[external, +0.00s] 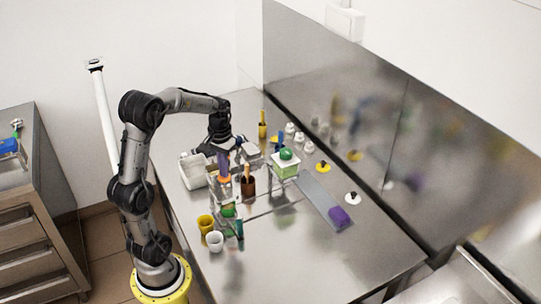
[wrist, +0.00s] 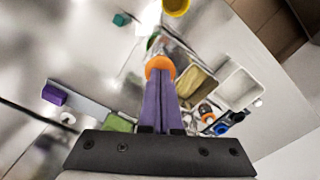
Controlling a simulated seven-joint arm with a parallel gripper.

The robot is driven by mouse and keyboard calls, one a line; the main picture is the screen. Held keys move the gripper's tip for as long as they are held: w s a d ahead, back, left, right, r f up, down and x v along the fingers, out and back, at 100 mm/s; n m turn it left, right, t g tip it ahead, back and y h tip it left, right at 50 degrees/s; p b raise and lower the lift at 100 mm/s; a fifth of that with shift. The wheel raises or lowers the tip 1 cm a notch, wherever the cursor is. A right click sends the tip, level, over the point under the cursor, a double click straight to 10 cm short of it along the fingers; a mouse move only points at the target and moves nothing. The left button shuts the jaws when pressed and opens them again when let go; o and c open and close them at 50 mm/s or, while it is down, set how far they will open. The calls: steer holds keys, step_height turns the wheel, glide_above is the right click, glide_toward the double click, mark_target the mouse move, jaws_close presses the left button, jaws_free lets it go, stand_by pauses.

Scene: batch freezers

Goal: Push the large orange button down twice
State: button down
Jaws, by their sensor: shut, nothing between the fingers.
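The large orange button (wrist: 160,64) shows in the wrist view as a round orange cap just beyond the tips of my purple fingers, which partly cover it. In the external view the orange button (external: 223,182) is a small orange patch under my fingers, on the left part of the steel counter. My gripper (external: 223,172) points down over it, with its fingers together and nothing between them. It also shows in the wrist view (wrist: 160,80). I cannot tell whether the fingertips touch the button or how far down the button is.
A white bin (external: 193,171) stands left of my gripper. A brown container (external: 248,187) is close on the right, and a box with a green top (external: 286,165) is farther right. Yellow and white cups (external: 206,223) stand in front. The counter's front right is clear.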

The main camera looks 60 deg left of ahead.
steer(key=shift+f, duration=0.4)
steer(key=shift+r, duration=1.95)
step_height(320, 180, up, 5)
stand_by(0.4)
